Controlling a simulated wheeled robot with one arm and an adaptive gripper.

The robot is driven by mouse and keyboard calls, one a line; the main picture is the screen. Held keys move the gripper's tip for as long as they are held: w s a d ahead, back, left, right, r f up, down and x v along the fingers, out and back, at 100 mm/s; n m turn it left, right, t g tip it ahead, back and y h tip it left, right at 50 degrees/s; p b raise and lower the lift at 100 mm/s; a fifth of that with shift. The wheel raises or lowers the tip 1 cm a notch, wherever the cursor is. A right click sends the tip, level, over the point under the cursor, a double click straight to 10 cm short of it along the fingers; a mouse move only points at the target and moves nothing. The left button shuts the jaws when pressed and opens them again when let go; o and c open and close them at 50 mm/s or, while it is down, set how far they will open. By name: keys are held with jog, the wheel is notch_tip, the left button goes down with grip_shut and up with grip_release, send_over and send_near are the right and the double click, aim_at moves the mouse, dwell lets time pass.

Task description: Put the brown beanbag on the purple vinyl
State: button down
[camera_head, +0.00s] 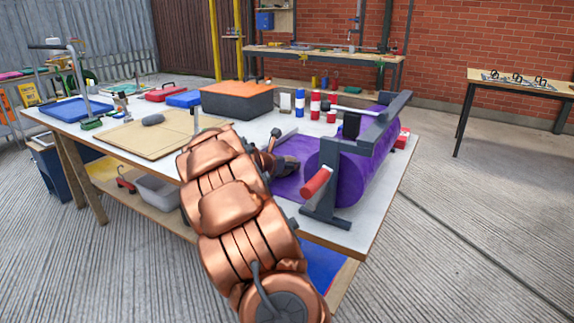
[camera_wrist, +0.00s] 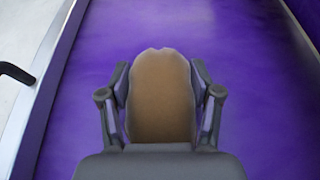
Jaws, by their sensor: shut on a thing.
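The brown beanbag (camera_wrist: 160,98) is upright in the wrist view, held between the two fingers of my gripper (camera_wrist: 160,82). Purple vinyl (camera_wrist: 245,60) fills most of the view behind and around it. I cannot tell whether the beanbag touches the vinyl. In the head view, the purple vinyl (camera_head: 288,187) lies flat on the table beside a large purple roll (camera_head: 348,170) on a grey stand. My gripper (camera_head: 284,166) is low over the flat part, left of the roll. The beanbag is not discernible in the head view, where my arm and gripper block the area.
The roll's stand has a red-handled crank (camera_head: 316,182) close to my gripper's right. Red, white and blue cylinders (camera_head: 315,105) stand behind. An orange-topped dark box (camera_head: 237,101) and a tan board (camera_head: 150,138) are on the white table (camera_head: 345,237). A blue tray (camera_head: 68,110) is far left.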

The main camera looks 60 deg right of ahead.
jog(key=shift+f, duration=0.2)
jog(key=shift+c, duration=1.1)
grip_release()
jog(key=shift+r, duration=0.1)
jog(key=shift+r, duration=0.25)
jog(key=p+v, duration=0.2)
jog(key=v, duration=1)
jog(key=shift+s+a+f, duration=0.1)
